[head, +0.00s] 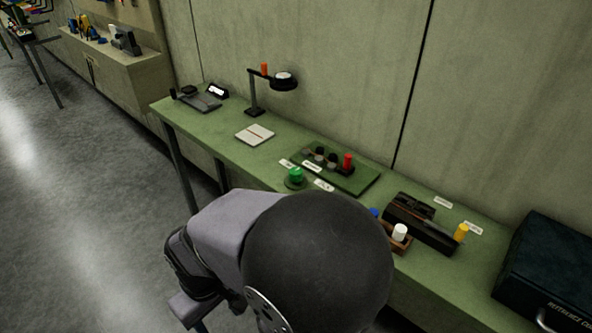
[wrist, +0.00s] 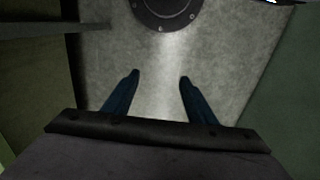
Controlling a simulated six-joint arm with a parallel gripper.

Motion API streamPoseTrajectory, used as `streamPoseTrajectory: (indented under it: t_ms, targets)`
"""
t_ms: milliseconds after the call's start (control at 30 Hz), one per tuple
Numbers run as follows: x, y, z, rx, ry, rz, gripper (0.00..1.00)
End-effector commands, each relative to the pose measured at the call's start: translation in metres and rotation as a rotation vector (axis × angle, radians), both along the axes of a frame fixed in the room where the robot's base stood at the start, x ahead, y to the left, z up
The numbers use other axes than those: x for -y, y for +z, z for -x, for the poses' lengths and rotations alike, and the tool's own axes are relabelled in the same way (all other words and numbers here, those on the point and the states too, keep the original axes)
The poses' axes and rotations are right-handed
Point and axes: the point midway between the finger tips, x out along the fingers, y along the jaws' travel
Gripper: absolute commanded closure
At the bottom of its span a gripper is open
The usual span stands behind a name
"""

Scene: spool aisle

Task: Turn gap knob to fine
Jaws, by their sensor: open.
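A green knob (head: 295,174) sits on a dark round base at the front edge of the green bench (head: 222,141). Several small white labels lie around it, too small to read. A yellow knob (head: 461,231) stands at the right end of a black device (head: 420,222), with white labels (head: 473,228) behind it. I cannot tell from the lettering which knob is the gap knob. My gripper (wrist: 160,88) is open and empty in the wrist view, with bare grey floor beyond its blue fingers. My arm hides it in the head view, and neither knob shows in the wrist view.
A green board (head: 345,182) with a red peg (head: 347,161) and dark knobs lies behind the green knob. A lamp (head: 284,81), a white pad (head: 254,134) and a dark case (head: 548,270) stand along the bench. The floor (head: 90,200) at left is clear.

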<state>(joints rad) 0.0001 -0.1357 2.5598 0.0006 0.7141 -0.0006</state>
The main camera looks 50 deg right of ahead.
Motion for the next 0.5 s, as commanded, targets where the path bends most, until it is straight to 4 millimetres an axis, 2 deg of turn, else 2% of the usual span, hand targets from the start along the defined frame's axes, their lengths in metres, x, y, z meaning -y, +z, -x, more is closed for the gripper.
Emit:
streamPoseTrajectory:
  t_ms: [133, 267, 367, 500]
  targets:
    - [-0.003, -0.006, -0.016, 0.048, -0.021, -0.02, 0.49]
    - [-0.007, -0.015, -0.052, 0.165, -0.073, -0.055, 0.49]
    - [-0.005, -0.02, -0.094, 0.302, -0.144, -0.078, 0.49]
    - [0.018, -0.021, -0.158, 0.53, -0.277, -0.068, 0.49]
